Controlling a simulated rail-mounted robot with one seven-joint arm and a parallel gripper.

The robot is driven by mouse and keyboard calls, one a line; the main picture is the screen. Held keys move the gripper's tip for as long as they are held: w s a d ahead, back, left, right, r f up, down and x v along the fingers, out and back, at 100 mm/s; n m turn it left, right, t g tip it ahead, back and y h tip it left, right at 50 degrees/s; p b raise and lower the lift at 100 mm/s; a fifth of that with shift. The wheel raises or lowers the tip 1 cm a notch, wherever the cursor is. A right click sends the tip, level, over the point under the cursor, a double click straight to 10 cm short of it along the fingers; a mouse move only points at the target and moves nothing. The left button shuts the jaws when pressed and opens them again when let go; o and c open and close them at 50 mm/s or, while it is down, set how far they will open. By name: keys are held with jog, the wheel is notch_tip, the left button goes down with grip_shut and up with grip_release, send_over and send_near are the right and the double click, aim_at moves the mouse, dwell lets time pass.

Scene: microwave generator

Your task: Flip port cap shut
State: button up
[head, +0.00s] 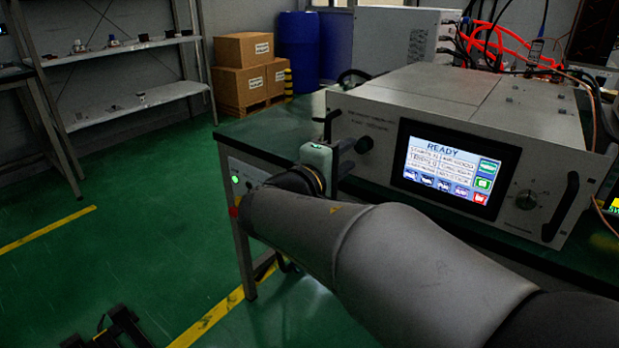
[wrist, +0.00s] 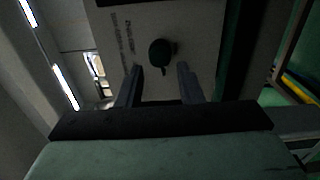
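The grey generator (head: 455,125) stands on the table with its front panel facing me. A dark round port cap (head: 364,145) sits at the panel's left side, close to my gripper (head: 347,152). No contact is visible, and nothing is held.
A lit touch screen (head: 452,170) reading READY, a knob (head: 526,200) and a black handle (head: 560,207) are on the panel. Another handle (head: 328,124) is at its left end. The green table (head: 265,132) has bare room to the left of the generator.

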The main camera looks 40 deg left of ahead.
jog(key=s+p, duration=0.2)
jog(key=s, duration=1.2)
jog(key=shift+d, duration=0.45)
jog(key=shift+s, duration=0.1)
jog(key=w+d+r+m+g+h+p, duration=0.1)
jog(key=w+d+m+g+h+p, duration=0.25)
jog(key=d, duration=0.65)
jog(key=w+d+r+m+g+h+p, duration=0.1)
jog(key=w+d+r+g+h+p, duration=0.2)
jog(key=d+p, duration=0.5)
jog(key=w+d+m+g+h+p, duration=0.25)
jog(key=w+d, duration=0.25)
jog(key=d, duration=0.7)
jog(key=s+d+r+m+g+y+p, duration=0.3)
jog(key=s+d+m+g+y+p, duration=0.1)
jog(key=d+p, duration=0.4)
jog(key=s+d+r+m+g+y+p, duration=0.3)
jog(key=s+d+m+g+y+p, duration=0.1)
jog(key=s+d+m+p, duration=0.3)
jog(key=shift+s+d+m+g+p, duration=0.3)
jog(key=shift+s+d+p, duration=0.6)
jog(key=shift+s+p, duration=0.15)
